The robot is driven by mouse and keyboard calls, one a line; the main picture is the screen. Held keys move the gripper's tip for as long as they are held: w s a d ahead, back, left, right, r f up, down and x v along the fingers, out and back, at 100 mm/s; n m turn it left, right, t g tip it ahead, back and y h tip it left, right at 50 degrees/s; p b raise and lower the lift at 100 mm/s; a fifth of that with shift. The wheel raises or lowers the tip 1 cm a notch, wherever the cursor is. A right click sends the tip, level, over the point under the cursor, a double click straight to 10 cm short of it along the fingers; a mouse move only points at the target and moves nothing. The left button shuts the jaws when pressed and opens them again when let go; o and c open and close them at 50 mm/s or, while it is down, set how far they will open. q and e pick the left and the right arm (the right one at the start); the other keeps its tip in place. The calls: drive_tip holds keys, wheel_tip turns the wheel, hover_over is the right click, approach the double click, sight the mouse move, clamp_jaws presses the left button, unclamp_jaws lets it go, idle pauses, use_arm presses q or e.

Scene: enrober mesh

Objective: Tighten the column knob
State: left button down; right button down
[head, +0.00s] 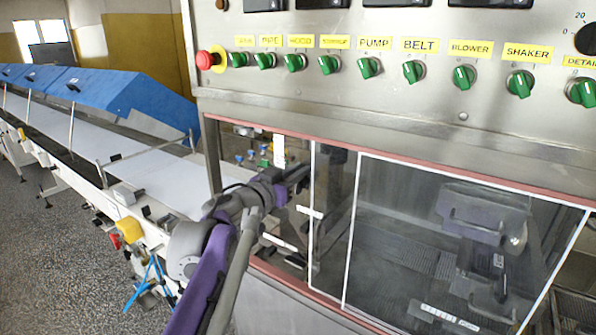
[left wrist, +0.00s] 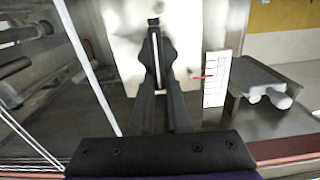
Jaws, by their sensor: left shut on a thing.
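My left gripper (head: 300,174) reaches through the opening at the left of the machine's window. In the left wrist view its two dark fingers (left wrist: 155,48) are closed together in front of a pale metal plate. A small dark piece (left wrist: 154,21), which looks like part of the column knob, shows at the fingertips. The fingers hide most of the knob, and its turn position cannot be told. A white scale (left wrist: 216,79) with a red pointer (left wrist: 203,77) stands right of the fingers. The scale also shows in the head view (head: 279,150). My right gripper is not in view.
A steel control panel (head: 400,112) with green knobs and a red stop button (head: 206,60) is above the opening. A white-edged clear window (head: 420,240) lies to the right. A white conveyor (head: 150,175) with blue covers (head: 120,95) runs along the left.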

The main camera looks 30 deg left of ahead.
use_arm(q)
drive_tip(key=shift+s+d+f+m+p, duration=0.1)
drive_tip(key=shift+d+f+m+p, duration=0.35)
drive_tip(key=shift+m, duration=2.45)
drive_tip(key=shift+d+f+m+p, duration=0.25)
drive_tip(key=shift+d+f+m, duration=0.3)
drive_tip(key=shift+m, duration=2.35)
drive_tip(key=shift+s+d+f+m+p, duration=0.1)
drive_tip(key=shift+d+f+m+p, duration=0.4)
drive_tip(key=shift+m, duration=2.4)
drive_tip(key=shift+a, duration=0.1)
drive_tip(key=c, duration=0.9)
unclamp_jaws()
drive_tip(key=s, duration=0.3)
drive_tip(key=s+b, duration=0.1)
drive_tip(key=s, duration=0.3)
drive_tip(key=s+a, duration=0.1)
drive_tip(key=s, duration=0.2)
drive_tip(key=shift+s, duration=0.35)
